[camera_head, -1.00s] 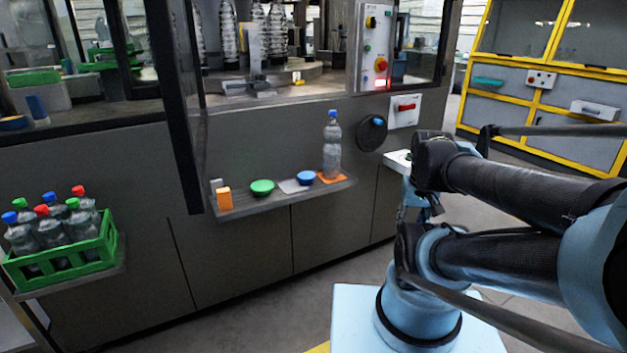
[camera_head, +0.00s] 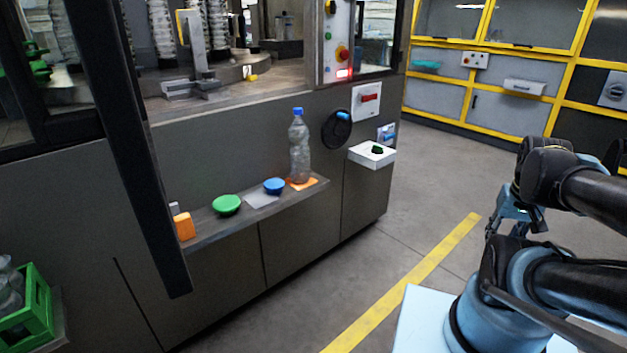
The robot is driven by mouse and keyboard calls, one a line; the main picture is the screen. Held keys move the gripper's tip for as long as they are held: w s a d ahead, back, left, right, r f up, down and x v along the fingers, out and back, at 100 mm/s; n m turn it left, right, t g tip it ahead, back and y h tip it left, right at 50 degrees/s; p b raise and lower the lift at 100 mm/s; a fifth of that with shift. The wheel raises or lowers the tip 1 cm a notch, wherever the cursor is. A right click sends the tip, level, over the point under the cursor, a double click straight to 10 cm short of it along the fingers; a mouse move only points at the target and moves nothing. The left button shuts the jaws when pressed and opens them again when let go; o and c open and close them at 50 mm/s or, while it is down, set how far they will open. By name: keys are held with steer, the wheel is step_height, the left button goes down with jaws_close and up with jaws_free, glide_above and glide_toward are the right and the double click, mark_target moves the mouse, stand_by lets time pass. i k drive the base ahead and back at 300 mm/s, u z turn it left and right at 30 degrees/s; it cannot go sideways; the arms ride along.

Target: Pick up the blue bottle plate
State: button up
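A clear bottle with a blue cap (camera_head: 299,150) stands upright on an orange plate (camera_head: 303,184) at the right end of a narrow grey shelf (camera_head: 205,240) on the machine's front. A small round blue dish-like piece (camera_head: 274,185) lies just left of the bottle, by a thin pale grey sheet (camera_head: 261,200). My gripper (camera_head: 490,232) hangs below my folded arm at the right, well away from the shelf. No object is visible in it; its fingers are small and partly hidden, so its opening is unclear.
A green dish (camera_head: 227,204) and an orange block (camera_head: 184,226) are further left on the shelf. A dark machine post (camera_head: 130,150) crosses the left side. A green crate (camera_head: 38,310) is at lower left, a white box (camera_head: 372,154) right of the bottle. The floor between shelf and arm is clear.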

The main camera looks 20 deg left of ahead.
mark_target(274, 186)
steer(key=z, duration=0.95)
steer(key=k, duration=0.45)
steer(key=u, duration=1.95)
